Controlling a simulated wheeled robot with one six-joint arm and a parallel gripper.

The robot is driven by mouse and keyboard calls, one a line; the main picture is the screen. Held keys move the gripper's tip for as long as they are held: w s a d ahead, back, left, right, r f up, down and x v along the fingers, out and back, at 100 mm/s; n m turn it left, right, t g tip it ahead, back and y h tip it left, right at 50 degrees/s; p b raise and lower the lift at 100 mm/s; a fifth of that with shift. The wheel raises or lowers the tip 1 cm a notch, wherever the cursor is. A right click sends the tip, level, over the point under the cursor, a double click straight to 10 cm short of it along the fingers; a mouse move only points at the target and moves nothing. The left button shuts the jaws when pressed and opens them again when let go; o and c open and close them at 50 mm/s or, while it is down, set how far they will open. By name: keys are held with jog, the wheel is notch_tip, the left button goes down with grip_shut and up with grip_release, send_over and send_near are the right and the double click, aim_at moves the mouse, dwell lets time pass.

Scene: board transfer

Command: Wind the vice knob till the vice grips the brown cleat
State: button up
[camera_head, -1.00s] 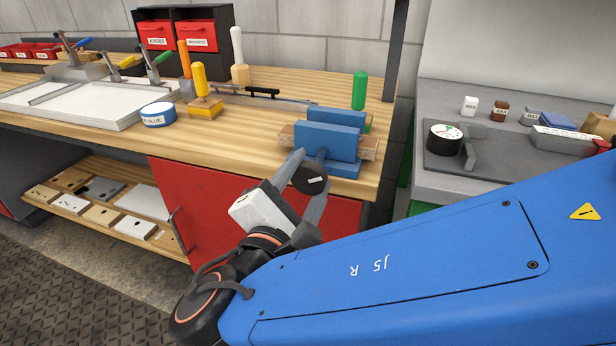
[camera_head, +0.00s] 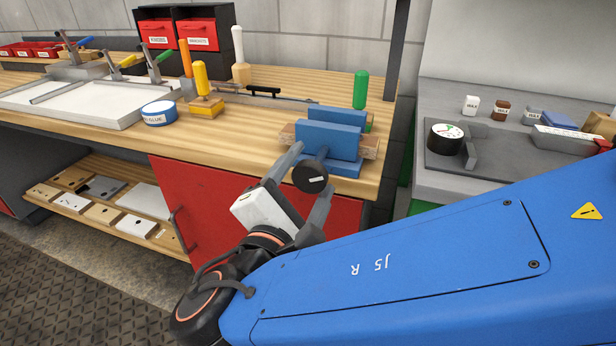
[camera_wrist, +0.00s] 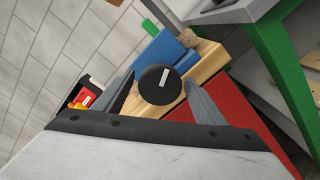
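The blue vice (camera_head: 326,141) stands at the right end of the wooden bench. The brown cleat (camera_head: 370,147) lies between its two jaws, with its ends sticking out on both sides. I cannot tell whether the jaws touch it. The black round vice knob (camera_head: 310,176) with a white mark faces me at the front of the vice; it is also in the wrist view (camera_wrist: 159,86). My gripper (camera_head: 308,182) is open, with one finger on each side of the knob. In the wrist view, a gap shows between the knob and the right finger.
A green-handled tool (camera_head: 360,90) stands just behind the vice. A yellow-handled tool (camera_head: 202,85) and a blue glue tin (camera_head: 158,114) stand to the left. A red cabinet front (camera_head: 210,205) lies below the bench edge. Bare bench top lies left of the vice.

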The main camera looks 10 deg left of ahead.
jog(key=shift+s, duration=0.1)
jog(key=s+a, duration=0.1)
jog(key=s, duration=1.6)
jog(key=shift+a, duration=0.2)
jog(key=shift+s, duration=0.15)
